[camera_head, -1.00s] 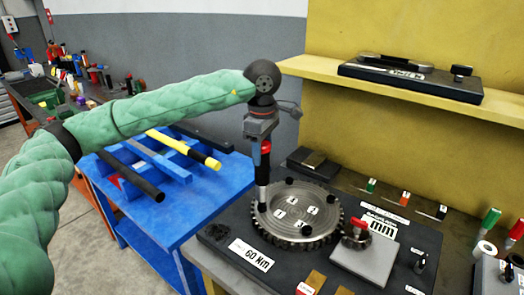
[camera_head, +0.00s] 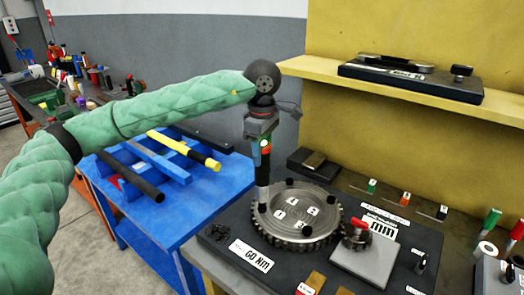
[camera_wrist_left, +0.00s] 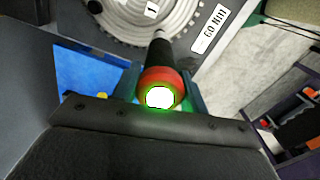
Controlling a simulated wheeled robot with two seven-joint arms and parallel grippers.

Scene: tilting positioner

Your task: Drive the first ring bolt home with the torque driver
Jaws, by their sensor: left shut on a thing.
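The torque driver (camera_head: 262,178) stands upright, a dark shaft with a red-orange collar. Its lower end is on the left rim of the toothed ring (camera_head: 300,246), covering the bolt place there. My left gripper (camera_head: 264,139) is shut on the driver's upper part. In the left wrist view the driver's red head (camera_wrist_left: 160,75) sits between the fingers, with a white light edged in green on its end. The label 1 plate shows just beyond it. Black bolt heads (camera_head: 333,198) stand at other places on the ring. My right gripper is not in view.
The ring lies on a dark base with a 60 Nm label (camera_head: 251,255). A small pinion with a red handle (camera_head: 360,224) stands on a grey block at its right. A blue table (camera_head: 160,215) with bars is at left; a yellow shelf (camera_head: 430,88) is behind.

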